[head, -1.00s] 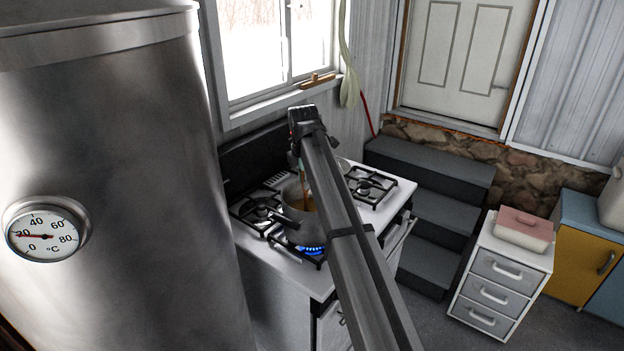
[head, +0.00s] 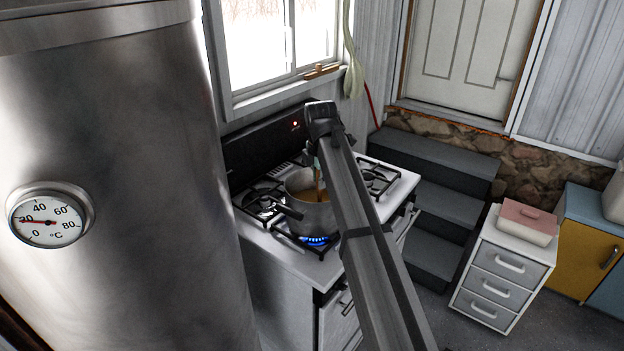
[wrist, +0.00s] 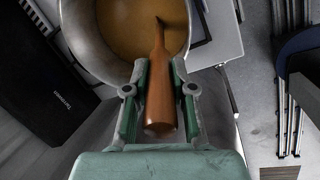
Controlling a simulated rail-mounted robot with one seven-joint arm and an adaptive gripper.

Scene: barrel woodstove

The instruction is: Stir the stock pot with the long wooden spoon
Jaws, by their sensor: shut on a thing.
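The stock pot (head: 314,217) stands on the front burner of the white stove, over a blue flame. Its handle points to the left. In the wrist view the pot (wrist: 78,40) holds brown liquid (wrist: 125,22). My gripper (wrist: 159,72) is shut on the handle of the long wooden spoon (wrist: 160,108), above the pot's near rim. The spoon's far end goes into the liquid, so its bowl is hidden. In the head view the spoon (head: 319,187) shows as a short brown piece at the pot, and my arm hides most of my gripper.
Black grates (head: 262,201) lie around the pot. The stove's dark back panel (head: 262,148) shows a red light. A large steel tank (head: 130,220) with a dial fills the left. Dark steps (head: 430,215) and a white drawer unit (head: 500,275) stand to the right.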

